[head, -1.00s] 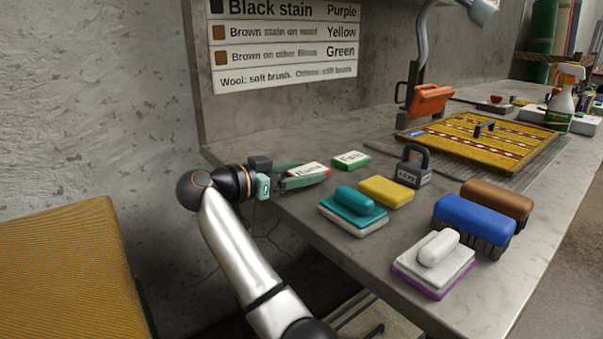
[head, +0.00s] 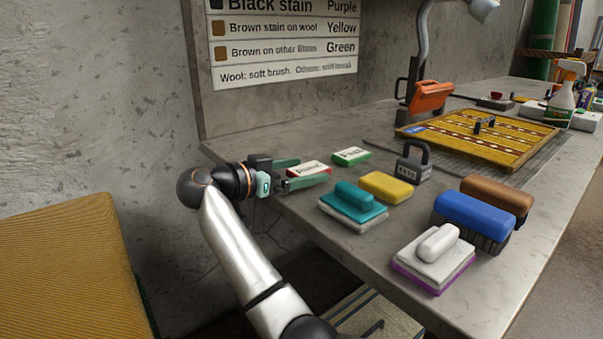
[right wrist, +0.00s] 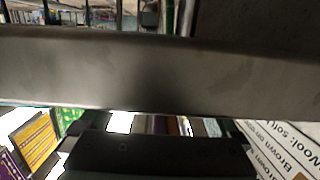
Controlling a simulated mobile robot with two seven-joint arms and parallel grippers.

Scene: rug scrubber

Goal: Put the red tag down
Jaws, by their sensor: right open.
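The red tag (head: 309,168), a white-topped block with red sides and lettering, lies at the left end of the grey worktop. My right gripper (head: 306,173) is open around it, one green finger behind the tag and one in front. Visible gaps show beside the fingers, though I cannot tell if one still touches. A similar green tag (head: 351,156) lies just to the right. The right wrist view is mostly blocked by a grey bar, and I cannot make out the red tag there. My left gripper is not in view.
On the worktop (head: 352,265) are a teal pad (head: 355,200), yellow sponge (head: 386,187), padlock (head: 412,166), white-handled pad (head: 436,252), blue brush (head: 474,213) and brown brush (head: 497,196). A patterned rug (head: 470,145) lies behind. A sign (head: 285,45) hangs on the wall.

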